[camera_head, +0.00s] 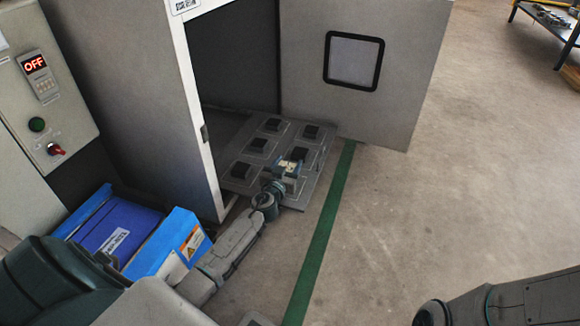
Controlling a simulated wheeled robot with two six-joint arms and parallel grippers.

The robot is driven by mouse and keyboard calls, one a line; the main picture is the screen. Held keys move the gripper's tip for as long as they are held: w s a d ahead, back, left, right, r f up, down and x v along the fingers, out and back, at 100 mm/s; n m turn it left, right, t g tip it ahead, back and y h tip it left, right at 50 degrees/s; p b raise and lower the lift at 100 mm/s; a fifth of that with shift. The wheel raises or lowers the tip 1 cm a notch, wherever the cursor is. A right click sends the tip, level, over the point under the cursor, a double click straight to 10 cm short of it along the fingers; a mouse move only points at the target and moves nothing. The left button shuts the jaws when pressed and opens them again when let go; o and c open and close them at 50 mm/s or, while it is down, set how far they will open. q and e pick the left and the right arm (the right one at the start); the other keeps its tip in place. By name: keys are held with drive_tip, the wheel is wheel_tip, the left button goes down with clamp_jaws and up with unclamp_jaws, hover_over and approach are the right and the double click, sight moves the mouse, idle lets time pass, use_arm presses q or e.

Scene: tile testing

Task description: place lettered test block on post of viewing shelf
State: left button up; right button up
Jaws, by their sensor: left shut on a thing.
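The viewing shelf (238,185) is a grey slab inside and in front of an open cabinet, with several dark square posts on pads, one of them a rear post (310,131). My left arm reaches in from the lower left. My left gripper (284,174) is over the front right part of the shelf, shut on a small block (297,155) with a pale, marked top. The block's lettering is too small to read. The gripper hides what is under the block, so I cannot tell whether it touches a post. Only part of my right arm shows at the lower right; its gripper is not visible.
The cabinet's open door (408,75) with a dark-framed window stands behind the shelf at the right. A blue unit (165,243) with a warning label and a control panel (48,95) reading OFF are at the left. A green floor line (318,247) crosses open floor.

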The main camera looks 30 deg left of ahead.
idle(0.3)
use_arm(q)
drive_tip(key=o, duration=0.8)
drive_tip(key=shift+f, duration=0.2)
drive_tip(key=o, duration=0.4)
drive_tip(key=shift+r, duration=0.1)
drive_tip(key=shift+o, duration=0.2)
